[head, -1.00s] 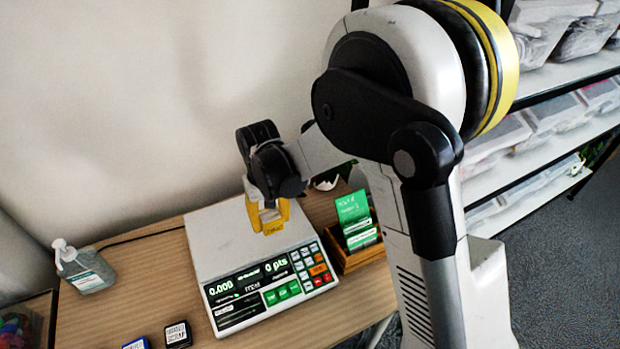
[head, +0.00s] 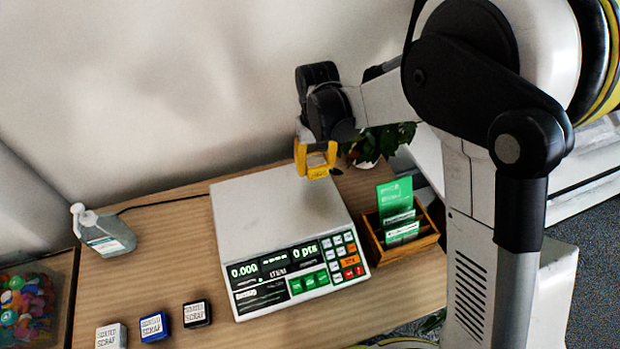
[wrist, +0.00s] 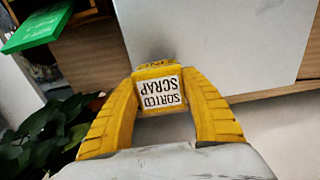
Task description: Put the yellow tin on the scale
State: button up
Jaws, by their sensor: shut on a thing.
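The yellow tin (wrist: 158,92) has a white label reading "SORTED SCRAP". My gripper (wrist: 160,88), with yellow fingers, is shut on it; both sides of the tin lie between the fingertips. In the head view my gripper (head: 317,168) is at the back right corner of the scale (head: 265,215), and only a little of the tin shows between the fingers. The scale has a flat light grey plate, bare where visible, and its display reads 0.000. In the wrist view the tin overlaps the edge of the scale's plate (wrist: 215,40); its height above it is hard to tell.
A card holder (head: 405,238) with green cards stands right of the scale, and a plant (head: 385,140) behind it. A pump bottle (head: 105,235) stands at left. White (head: 110,337), blue (head: 154,327) and black (head: 196,314) tins sit at the front left. A bin of colourful pieces (head: 25,305) is far left.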

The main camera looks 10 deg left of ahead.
aim_at(309, 176)
jog(key=shift+w+a+f, duration=0.15)
jog(key=shift+a+f, duration=0.35)
jog(key=shift+a, duration=0.3)
jog(key=shift+f+b, duration=0.95)
jog(key=shift+f, duration=1)
jog(key=shift+f, duration=0.2)
jog(key=o, duration=1.4)
jog(key=shift+c, duration=0.2)
